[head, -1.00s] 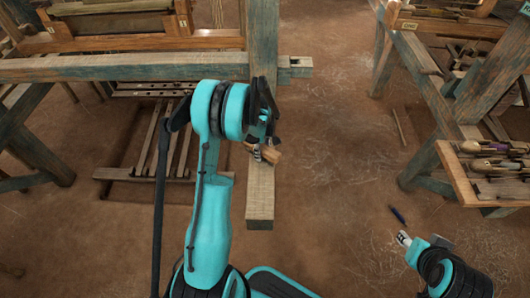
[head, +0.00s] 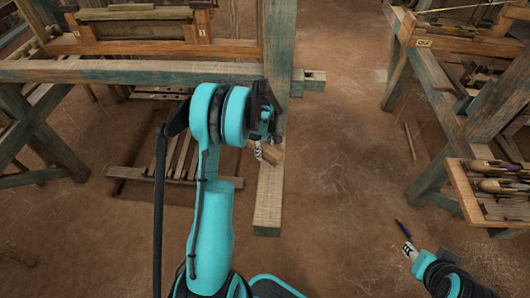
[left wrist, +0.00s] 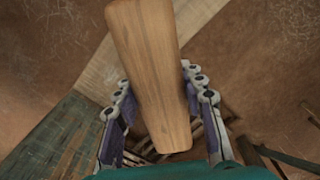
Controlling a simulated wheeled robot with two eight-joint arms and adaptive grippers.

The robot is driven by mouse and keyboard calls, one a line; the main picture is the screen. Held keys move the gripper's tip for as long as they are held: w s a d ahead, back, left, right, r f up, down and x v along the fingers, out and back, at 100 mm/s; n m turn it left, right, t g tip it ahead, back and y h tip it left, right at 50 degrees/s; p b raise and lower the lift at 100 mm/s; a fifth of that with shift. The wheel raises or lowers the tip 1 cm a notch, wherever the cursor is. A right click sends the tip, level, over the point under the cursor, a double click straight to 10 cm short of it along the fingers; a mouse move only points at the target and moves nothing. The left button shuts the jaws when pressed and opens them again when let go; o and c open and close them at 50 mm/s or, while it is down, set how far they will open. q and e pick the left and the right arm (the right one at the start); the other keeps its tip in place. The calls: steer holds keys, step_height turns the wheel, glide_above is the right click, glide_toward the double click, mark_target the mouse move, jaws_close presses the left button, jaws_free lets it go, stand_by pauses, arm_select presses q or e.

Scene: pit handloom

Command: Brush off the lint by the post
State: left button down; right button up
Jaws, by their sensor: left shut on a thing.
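My left gripper (head: 264,140) is shut on a tan, tapered wooden piece (head: 271,153), which looks like a brush handle or block. The wooden piece fills the middle of the left wrist view (left wrist: 152,70) between the two fingers; no bristles show. The gripper is over the foot of the weathered post (head: 279,55). The pale foot beam (head: 268,205) runs below it. Pale lint-like threads (left wrist: 295,22) lie on the floor in the left wrist view; in the head view they are faint. My right gripper (head: 408,247) is low at right, too small to read.
The loom's cross beam (head: 130,70) and treadles (head: 180,155) are at left. A tool tray (head: 470,200) stands at right. A dark blue slim item (head: 402,229) shows just beyond my right gripper. Open earth floor (head: 345,190) lies between.

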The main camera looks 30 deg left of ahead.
arm_select(q)
steer(key=shift+r+p, duration=0.4)
steer(key=shift+r, duration=0.6)
